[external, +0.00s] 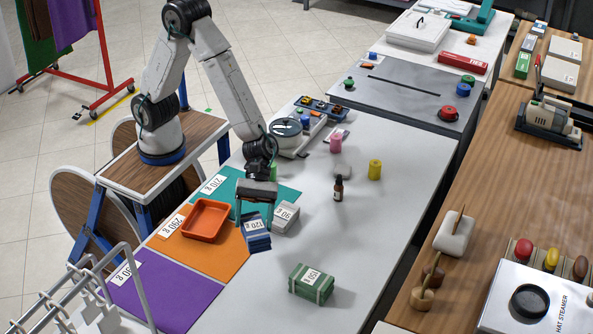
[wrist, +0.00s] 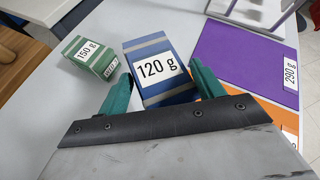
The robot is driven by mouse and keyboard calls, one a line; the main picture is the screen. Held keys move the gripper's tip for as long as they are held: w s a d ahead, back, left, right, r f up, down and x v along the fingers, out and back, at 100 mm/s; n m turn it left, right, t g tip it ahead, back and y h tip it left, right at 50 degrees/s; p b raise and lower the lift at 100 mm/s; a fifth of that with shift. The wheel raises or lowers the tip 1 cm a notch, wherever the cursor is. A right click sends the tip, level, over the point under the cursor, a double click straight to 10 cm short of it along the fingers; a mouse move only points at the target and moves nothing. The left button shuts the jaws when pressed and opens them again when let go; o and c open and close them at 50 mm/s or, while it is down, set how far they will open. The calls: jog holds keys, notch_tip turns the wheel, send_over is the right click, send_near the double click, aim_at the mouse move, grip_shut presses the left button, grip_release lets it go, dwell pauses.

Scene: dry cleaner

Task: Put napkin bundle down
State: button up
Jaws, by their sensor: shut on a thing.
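My gripper (external: 254,209) is shut on the blue napkin bundle (external: 257,239), labelled 120 g, over the white table beside the orange mat. In the wrist view the blue bundle (wrist: 161,69) sits between the two teal fingers. I cannot tell whether it touches the table. A pale bundle (external: 286,217) labelled 90 g lies close to its right. A green bundle (external: 312,284) labelled 150 g lies apart toward the front; it also shows in the wrist view (wrist: 91,58). Teal (external: 283,192), orange (external: 222,260) and purple (external: 165,296) mats lie along the table's left side.
An orange tray (external: 206,220) stands on the orange mat. A scale (external: 287,128), a dark bottle (external: 338,189) and a yellow spool (external: 375,169) stand farther back. A wire rack (external: 90,300) is at the front left. The table's right middle is clear.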

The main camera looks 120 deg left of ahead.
aim_at(250, 229)
jog(key=shift+m+g, duration=0.3)
jog(key=f, duration=0.1)
jog(key=s+f, duration=0.1)
jog(key=f, duration=0.2)
jog(key=shift+s+d+f, duration=0.1)
jog(key=shift+s+f, duration=0.15)
jog(key=shift+f, duration=1.95)
jog(key=shift+f, duration=0.1)
jog(key=shift+f, duration=0.35)
jog(key=o, duration=1.7)
jog(key=shift+r, duration=0.1)
